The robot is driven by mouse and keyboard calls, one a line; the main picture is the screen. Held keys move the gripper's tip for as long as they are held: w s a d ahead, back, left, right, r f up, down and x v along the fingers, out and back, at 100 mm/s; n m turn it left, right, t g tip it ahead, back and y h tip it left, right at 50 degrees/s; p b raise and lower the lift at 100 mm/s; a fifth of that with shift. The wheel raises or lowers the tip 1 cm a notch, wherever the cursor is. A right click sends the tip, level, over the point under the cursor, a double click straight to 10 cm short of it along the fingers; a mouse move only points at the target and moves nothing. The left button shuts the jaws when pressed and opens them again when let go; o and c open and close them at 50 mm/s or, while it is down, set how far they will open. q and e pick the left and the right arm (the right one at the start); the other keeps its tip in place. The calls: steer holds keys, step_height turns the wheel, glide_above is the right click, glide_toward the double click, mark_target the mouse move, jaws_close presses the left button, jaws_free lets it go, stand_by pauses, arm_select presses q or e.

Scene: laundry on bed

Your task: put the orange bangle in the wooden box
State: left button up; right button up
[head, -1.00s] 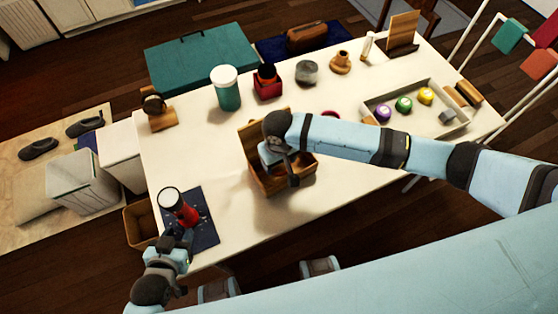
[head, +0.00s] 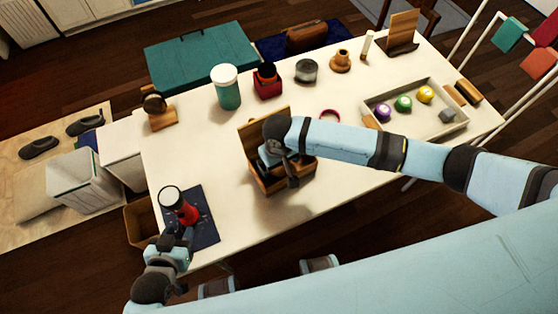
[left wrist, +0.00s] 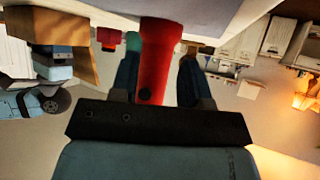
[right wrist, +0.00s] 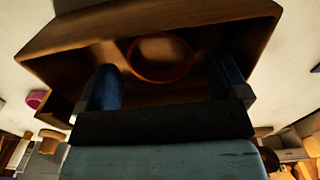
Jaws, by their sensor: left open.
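The orange bangle (right wrist: 160,81) shows in the right wrist view as a thin ring inside the wooden box (right wrist: 180,22). In the head view the box (head: 305,177) stands open near the table's front edge, and my right arm hides much of its inside. My right gripper (right wrist: 160,66) is over the box with its fingers wide apart, and the bangle appears beyond them, apart from both. My left gripper (head: 178,236) is at the front left table edge. Its open fingers are on either side of a red flashlight (head: 187,214), also in the left wrist view (left wrist: 158,70).
The flashlight is on a dark blue mat (head: 205,232). A pink ring (head: 330,115) lies behind my right forearm. A tray (head: 440,132) with coloured balls is at the right. A teal-and-white jar (head: 227,90) and a red box (head: 267,85) stand at the back.

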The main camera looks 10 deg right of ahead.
arm_select(q)
steer(key=shift+f, duration=0.1)
arm_select(e)
steer(key=shift+r, duration=0.2)
arm_select(q)
steer(key=shift+r, duration=0.2)
arm_select(e)
step_height(320, 180, up, 13)
steer(key=shift+f, duration=0.1)
stand_by(0.5)
